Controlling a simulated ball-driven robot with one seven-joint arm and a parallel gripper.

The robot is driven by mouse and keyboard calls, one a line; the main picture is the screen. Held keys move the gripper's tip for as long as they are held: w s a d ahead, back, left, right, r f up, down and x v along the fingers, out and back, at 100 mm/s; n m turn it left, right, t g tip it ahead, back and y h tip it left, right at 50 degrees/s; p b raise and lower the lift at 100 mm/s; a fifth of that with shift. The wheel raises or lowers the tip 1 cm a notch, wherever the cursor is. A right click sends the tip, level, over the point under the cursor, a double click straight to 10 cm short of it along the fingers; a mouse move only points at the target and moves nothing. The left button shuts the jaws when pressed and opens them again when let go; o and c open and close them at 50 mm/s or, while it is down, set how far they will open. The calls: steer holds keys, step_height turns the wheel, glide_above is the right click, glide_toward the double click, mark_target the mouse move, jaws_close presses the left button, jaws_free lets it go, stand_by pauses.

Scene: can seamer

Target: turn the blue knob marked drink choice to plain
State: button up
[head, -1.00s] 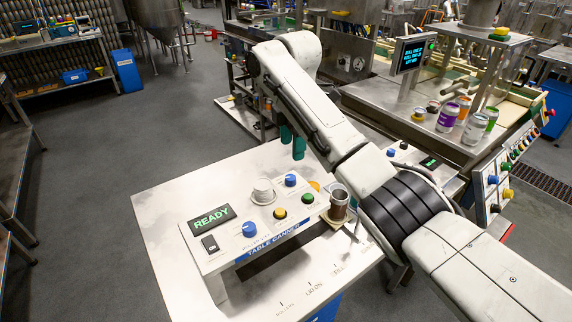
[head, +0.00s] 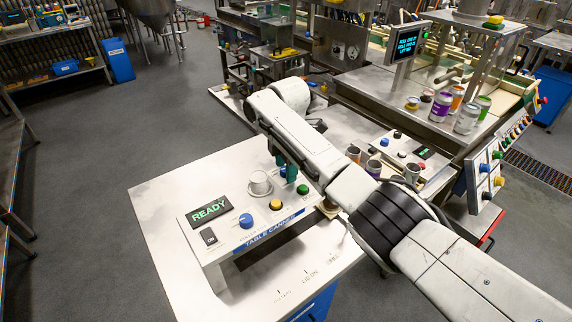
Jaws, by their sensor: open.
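The white panel of the table canner (head: 222,256) carries two blue knobs. One blue knob (head: 245,220) sits at the front, right of the READY display (head: 209,210). The other blue knob (head: 283,173) sits farther back, right of a pale cup-shaped part (head: 260,183), and is partly hidden by my gripper. The knob labels are too small to read, so I cannot tell which is drink choice or where either points. My gripper (head: 286,174) points down with its teal fingers open at the rear blue knob. I cannot tell whether they touch it.
A yellow button (head: 276,204) and a green button (head: 303,189) lie close to the gripper on the panel. A black switch (head: 208,238) is at the front left. Several cans and a second control panel (head: 395,151) stand to the right. The white table's left side is clear.

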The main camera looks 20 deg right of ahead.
steer(key=shift+c, duration=0.2)
steer(key=c, duration=1)
